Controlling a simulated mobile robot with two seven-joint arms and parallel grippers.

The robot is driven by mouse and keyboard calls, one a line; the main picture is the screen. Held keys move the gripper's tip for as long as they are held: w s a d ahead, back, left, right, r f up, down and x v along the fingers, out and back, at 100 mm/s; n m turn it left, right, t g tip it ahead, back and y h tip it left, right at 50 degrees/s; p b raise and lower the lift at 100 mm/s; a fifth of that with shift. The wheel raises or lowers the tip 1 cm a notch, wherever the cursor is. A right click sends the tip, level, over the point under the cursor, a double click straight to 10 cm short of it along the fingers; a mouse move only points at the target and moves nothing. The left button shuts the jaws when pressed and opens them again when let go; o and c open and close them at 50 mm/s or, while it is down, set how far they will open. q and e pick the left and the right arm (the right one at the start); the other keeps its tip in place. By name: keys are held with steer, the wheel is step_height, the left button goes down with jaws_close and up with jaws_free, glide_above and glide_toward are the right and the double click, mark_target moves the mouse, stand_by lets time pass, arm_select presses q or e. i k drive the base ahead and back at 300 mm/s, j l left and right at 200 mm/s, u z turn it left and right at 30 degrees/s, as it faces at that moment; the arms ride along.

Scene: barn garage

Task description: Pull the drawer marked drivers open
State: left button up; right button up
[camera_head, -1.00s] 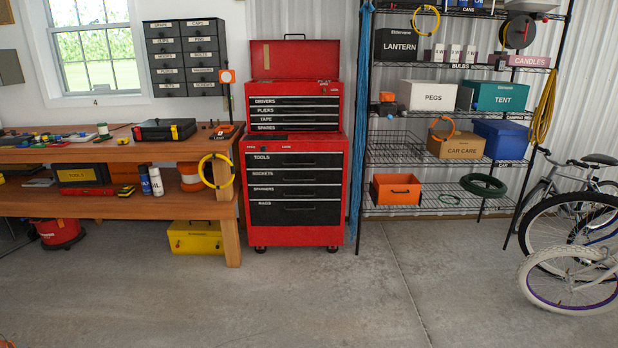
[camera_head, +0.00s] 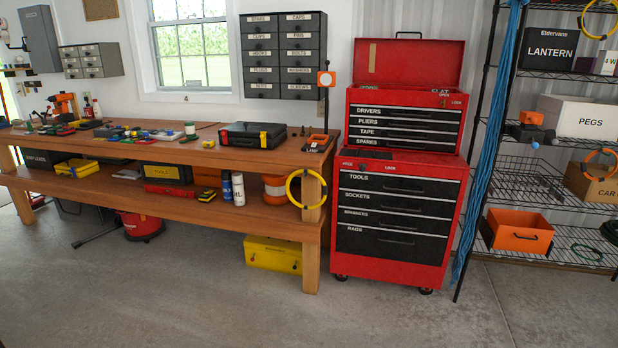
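The drawer marked DRIVERS (camera_head: 405,115) is the top black drawer of the red upper tool chest (camera_head: 351,122). It is shut, flush with the PLIERS, TAPE and SPARES drawers below it. The chest's lid (camera_head: 408,62) stands open. The upper chest sits on a red rolling cabinet (camera_head: 452,235) with drawers marked TOOLS, SOCKETS, one hard to read, and RAGS. Neither of my grippers shows in the head view.
A long wooden workbench (camera_head: 230,157) with several tools stands left of the chest, a yellow box (camera_head: 272,254) under it. A wire shelf rack (camera_head: 520,197) with blue hanging cord (camera_head: 492,140) stands close on the right. The concrete floor (camera_head: 300,315) in front is clear.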

mark_target(435, 113)
steer(key=i, duration=1.35)
steer(key=i+z, duration=0.1)
steer(key=i, duration=0.55)
steer(key=i+j, duration=0.2)
steer(key=i, duration=0.45)
steer(key=l+z, duration=0.05)
